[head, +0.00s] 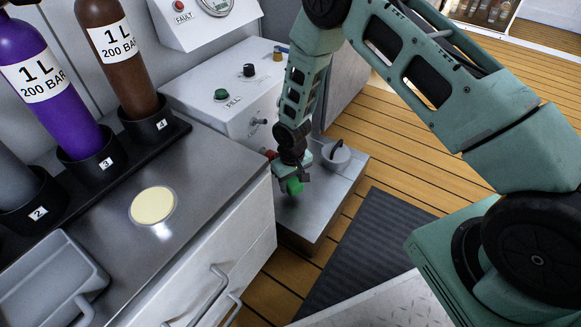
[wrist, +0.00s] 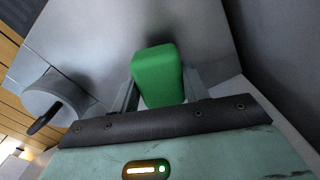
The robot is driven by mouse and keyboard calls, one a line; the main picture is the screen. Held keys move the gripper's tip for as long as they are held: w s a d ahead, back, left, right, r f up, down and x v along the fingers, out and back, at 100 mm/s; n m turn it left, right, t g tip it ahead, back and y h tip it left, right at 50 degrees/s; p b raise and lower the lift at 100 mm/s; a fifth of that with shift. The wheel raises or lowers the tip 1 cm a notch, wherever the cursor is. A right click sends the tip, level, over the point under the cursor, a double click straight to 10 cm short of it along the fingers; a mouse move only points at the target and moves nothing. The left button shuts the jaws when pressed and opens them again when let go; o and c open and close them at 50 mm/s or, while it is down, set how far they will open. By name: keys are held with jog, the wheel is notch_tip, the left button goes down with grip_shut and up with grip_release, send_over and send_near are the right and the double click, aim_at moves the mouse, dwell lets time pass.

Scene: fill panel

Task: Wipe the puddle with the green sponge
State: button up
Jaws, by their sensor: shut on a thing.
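My gripper (head: 291,178) is shut on the green sponge (head: 294,187), above the low metal shelf at the middle of the head view. In the wrist view the green sponge (wrist: 158,75) sits between the two fingers of my gripper (wrist: 157,92). A round pale yellow patch (head: 153,205), which looks like the puddle, lies on the steel counter (head: 206,172) to the left in the head view. My gripper is apart from it, off to the right past the counter's edge.
Purple (head: 48,80) and brown (head: 122,55) cylinders stand in holders at the counter's back. A grey tray (head: 45,280) is at the front left. A round grey cup-like part with a black handle (head: 336,156) is on the low shelf (head: 318,205). A control panel box (head: 225,90) stands behind.

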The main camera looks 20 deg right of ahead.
jog(key=shift+r+p, duration=1.55)
jog(key=shift+r, duration=0.6)
